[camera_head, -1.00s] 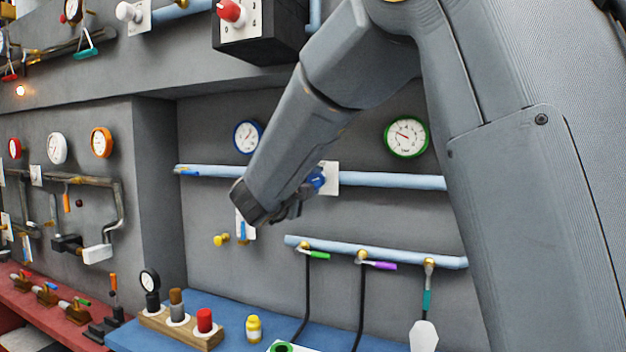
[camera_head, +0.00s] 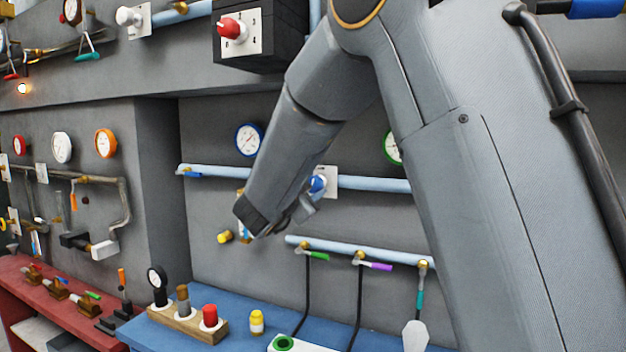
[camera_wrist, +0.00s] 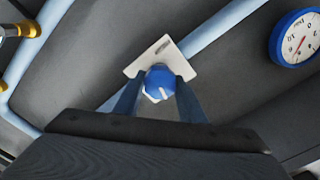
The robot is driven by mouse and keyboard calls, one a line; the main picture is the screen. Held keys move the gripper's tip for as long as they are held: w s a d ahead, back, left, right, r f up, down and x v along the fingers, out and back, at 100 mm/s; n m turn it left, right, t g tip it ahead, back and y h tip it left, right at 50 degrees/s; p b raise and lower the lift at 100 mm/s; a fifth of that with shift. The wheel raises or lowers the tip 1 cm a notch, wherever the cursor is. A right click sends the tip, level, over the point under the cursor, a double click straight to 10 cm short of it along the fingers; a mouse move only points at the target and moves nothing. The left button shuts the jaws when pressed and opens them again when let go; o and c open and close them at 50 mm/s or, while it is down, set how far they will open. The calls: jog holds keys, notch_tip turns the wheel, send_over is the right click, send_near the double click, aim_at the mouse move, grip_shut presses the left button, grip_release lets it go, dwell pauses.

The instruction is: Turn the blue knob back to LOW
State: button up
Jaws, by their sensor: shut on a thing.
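The blue knob (camera_head: 317,184) sits on a white plate (camera_head: 331,180) fixed to the light blue pipe on the grey wall. In the wrist view the blue knob (camera_wrist: 159,82) has a white pointer mark at its lower edge, and the white plate (camera_wrist: 150,58) shows behind it. My gripper (camera_wrist: 158,98) has one finger on each side of the knob and is shut on it. In the head view my gripper (camera_head: 305,205) reaches the knob from the left and below. The lettering on the plate is too small to read.
A blue-rimmed gauge (camera_head: 249,140) hangs above the pipe, left of the knob. A green-rimmed gauge (camera_head: 392,148) is partly hidden by my arm. A lower pipe (camera_head: 340,249) carries green and purple handled valves. A yellow knob (camera_head: 225,237) is at lower left.

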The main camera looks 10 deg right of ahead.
jog(key=shift+n+p, duration=0.75)
jog(key=shift+n, duration=0.45)
jog(key=o, duration=1)
jog(key=shift+o, duration=0.2)
jog(key=b+v, duration=0.2)
jog(key=v, duration=0.6)
jog(key=shift+b, duration=0.4)
jog(key=shift+w+n, duration=0.1)
jog(key=shift+n, duration=0.2)
